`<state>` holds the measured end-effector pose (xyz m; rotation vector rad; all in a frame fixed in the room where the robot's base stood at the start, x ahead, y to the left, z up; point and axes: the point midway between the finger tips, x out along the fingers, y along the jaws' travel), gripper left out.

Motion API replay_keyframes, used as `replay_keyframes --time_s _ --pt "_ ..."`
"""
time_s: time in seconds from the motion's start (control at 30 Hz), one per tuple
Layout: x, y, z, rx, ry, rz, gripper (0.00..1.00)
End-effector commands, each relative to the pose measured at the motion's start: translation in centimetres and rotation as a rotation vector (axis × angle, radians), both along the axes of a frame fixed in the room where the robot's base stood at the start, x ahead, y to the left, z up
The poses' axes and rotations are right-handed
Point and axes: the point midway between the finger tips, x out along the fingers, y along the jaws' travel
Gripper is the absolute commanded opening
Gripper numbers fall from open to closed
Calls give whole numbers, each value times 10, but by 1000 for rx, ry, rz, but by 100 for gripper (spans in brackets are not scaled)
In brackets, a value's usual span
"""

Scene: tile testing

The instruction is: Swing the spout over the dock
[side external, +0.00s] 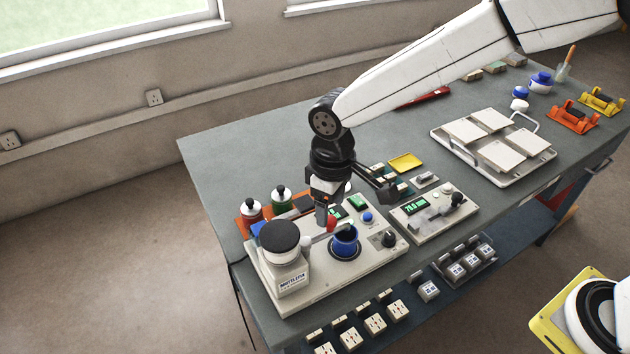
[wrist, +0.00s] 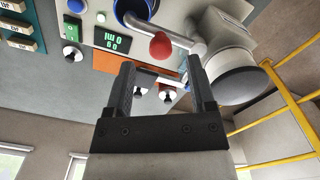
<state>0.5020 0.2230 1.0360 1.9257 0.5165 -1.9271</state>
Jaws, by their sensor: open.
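The spout (wrist: 178,37) is a grey pipe that runs from the white dispenser (side external: 284,262) with a black round lid. It carries a red knob (side external: 331,224), seen also in the wrist view (wrist: 161,46). A blue cup (side external: 345,241) stands in a dark ring on the pale machine base, which looks like the dock (side external: 345,256). In the wrist view the spout's far end reaches the blue cup's rim (wrist: 128,19); whether it is over the opening I cannot tell. My gripper (side external: 326,213) is open just above the knob. In the wrist view the knob lies just beyond the fingertips (wrist: 161,72), between their lines.
A second control box (side external: 434,211) is to the right, with a tray of tiles (side external: 495,143) beyond. Several small blocks (side external: 374,325) line the front. The bench's back left is clear.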

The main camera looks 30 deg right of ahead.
Motion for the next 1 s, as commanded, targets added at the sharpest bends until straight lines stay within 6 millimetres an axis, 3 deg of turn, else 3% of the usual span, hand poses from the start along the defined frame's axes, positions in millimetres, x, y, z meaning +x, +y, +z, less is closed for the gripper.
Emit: replay_keyframes --time_s 0.6,1.0 --pt "0 0 34 1 -2 0 71" --pt "0 0 37 1 -1 0 71"
